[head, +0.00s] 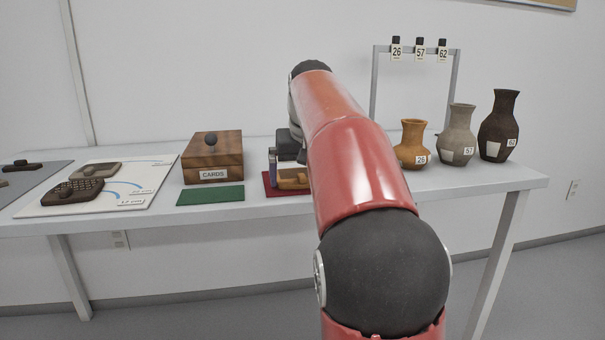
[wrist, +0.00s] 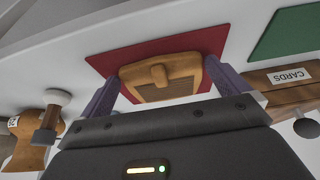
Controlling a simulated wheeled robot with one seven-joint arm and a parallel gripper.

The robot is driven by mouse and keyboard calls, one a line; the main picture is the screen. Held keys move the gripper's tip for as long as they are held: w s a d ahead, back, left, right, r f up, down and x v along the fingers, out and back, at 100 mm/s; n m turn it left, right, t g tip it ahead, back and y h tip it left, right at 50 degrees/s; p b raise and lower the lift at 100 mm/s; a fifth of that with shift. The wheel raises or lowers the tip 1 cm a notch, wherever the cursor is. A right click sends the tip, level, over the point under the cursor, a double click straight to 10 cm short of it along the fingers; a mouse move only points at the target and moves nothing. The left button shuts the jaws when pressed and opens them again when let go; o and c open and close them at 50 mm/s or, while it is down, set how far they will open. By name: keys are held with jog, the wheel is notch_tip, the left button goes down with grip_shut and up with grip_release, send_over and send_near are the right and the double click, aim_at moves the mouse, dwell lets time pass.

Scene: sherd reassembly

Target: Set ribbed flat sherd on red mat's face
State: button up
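The orange-tan sherd (head: 294,180) has a raised grip on top. The mat also shows in the head view (head: 268,187), partly behind my arm. My gripper (wrist: 162,72) is over the mat with its two purple fingers spread wide on either side of the sherd, apart from the grip between them. In the head view only one finger of my gripper shows clearly beside the sherd; my arm hides the rest.
A green mat (head: 210,195) and a wooden box marked CARDS (head: 213,158) stand left of the red mat. A white board (head: 145,179) holds brown sherds (head: 74,191). Three vases, orange (head: 412,142), grey (head: 457,135) and dark (head: 497,125), stand right, before a tagged rack (head: 456,85).

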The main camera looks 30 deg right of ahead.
jog(key=p+v, duration=0.4)
jog(key=v, duration=0.8)
jog(key=shift+r, duration=0.1)
jog(key=s+a+f+n, duration=0.1)
jog(key=s+a+f, duration=0.3)
jog(key=s+f, duration=0.3)
jog(key=s+a+f+n, duration=0.1)
jog(key=s+a+f, duration=0.4)
jog(key=f, duration=0.5)
jog(key=s+a+f+n+t+y, duration=0.1)
jog(key=s+a+f, duration=0.4)
jog(key=s+f, duration=0.4)
jog(key=shift+s+a, duration=0.2)
jog(key=shift+s, duration=0.4)
notch_tip(320, 180, up, 4)
jog(key=p, duration=0.4)
jog(key=shift+r+p, duration=0.2)
jog(key=shift+p, duration=0.15)
